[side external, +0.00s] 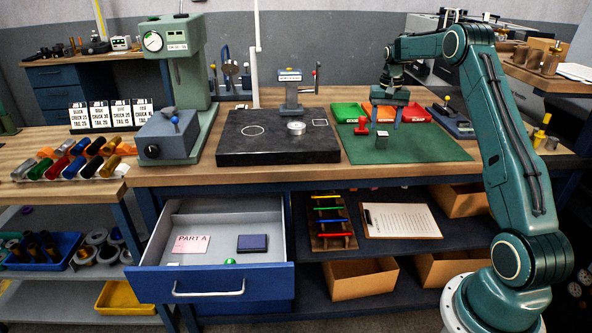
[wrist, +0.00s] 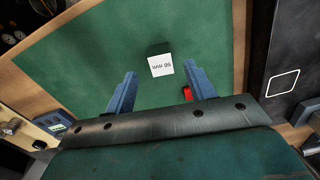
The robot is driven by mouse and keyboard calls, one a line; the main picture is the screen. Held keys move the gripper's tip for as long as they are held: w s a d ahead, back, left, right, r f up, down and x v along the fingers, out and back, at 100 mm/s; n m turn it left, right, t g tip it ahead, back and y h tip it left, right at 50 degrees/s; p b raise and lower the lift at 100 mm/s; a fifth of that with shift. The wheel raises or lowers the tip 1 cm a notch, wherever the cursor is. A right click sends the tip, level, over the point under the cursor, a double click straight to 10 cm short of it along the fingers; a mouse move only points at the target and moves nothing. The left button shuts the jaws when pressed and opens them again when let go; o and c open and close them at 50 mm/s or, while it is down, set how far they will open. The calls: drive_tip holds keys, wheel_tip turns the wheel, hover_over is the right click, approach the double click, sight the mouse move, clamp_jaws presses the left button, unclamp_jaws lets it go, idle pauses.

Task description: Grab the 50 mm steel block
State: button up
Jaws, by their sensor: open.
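The steel block (side external: 381,142) is a small cube standing on the green mat (side external: 430,150). In the wrist view the block (wrist: 160,65) shows a pale top face marked "50 mm", seen upside down, with a dark shadow beside it. My gripper (side external: 388,118) is above the back part of the mat in the side external view. In the wrist view my gripper (wrist: 163,83) is open and empty, its two blue fingers wide apart. The block lies between and beyond the fingertips, apart from both.
A red object (side external: 361,127) stands on the mat near my gripper and shows by the right finger in the wrist view (wrist: 188,94). Green, orange and red bins (side external: 349,112) line the mat's back. A black plate (side external: 262,150) lies left. The mat's front right is clear.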

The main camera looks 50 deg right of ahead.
sight(383, 133)
drive_tip(key=shift+f, duration=0.1)
drive_tip(key=shift+w+f, duration=0.15)
drive_tip(key=shift+f, duration=2.4)
drive_tip(key=shift+d+r, duration=0.1)
clamp_jaws()
drive_tip(key=shift+r, duration=0.15)
wheel_tip(383, 133, up, 20)
